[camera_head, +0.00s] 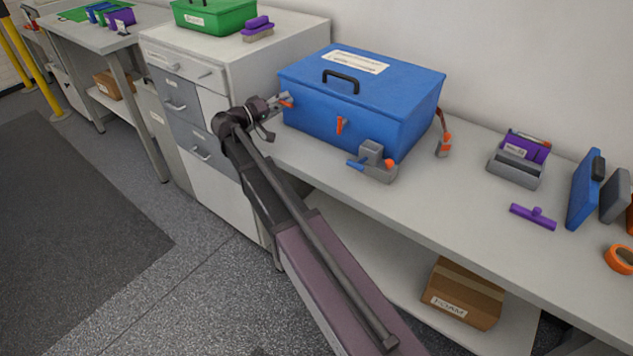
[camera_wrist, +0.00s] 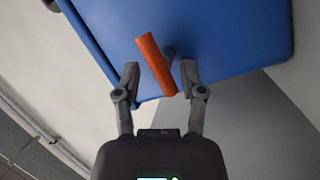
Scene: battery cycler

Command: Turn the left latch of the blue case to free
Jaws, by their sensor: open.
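The blue case (camera_head: 345,105) sits closed on the bench, with a black handle (camera_head: 341,81) on its lid. Its left latch (camera_head: 287,104) is a small orange lever at the case's left end, beside my gripper (camera_head: 276,114). In the wrist view, the orange latch (camera_wrist: 151,58) stands slightly tilted against the blue wall. My gripper is open, with one finger on each side of the latch's lower part. Gaps show on both sides, and I see no clear contact. A second orange latch (camera_head: 340,126) is on the case's front face.
A grey fixture with a blue lever (camera_head: 374,160) stands close to the case's front right corner. A grey and orange item (camera_head: 444,142) is right of the case. A drawer cabinet (camera_head: 195,110) stands at left. Bare bench (camera_head: 440,195) lies in front at right.

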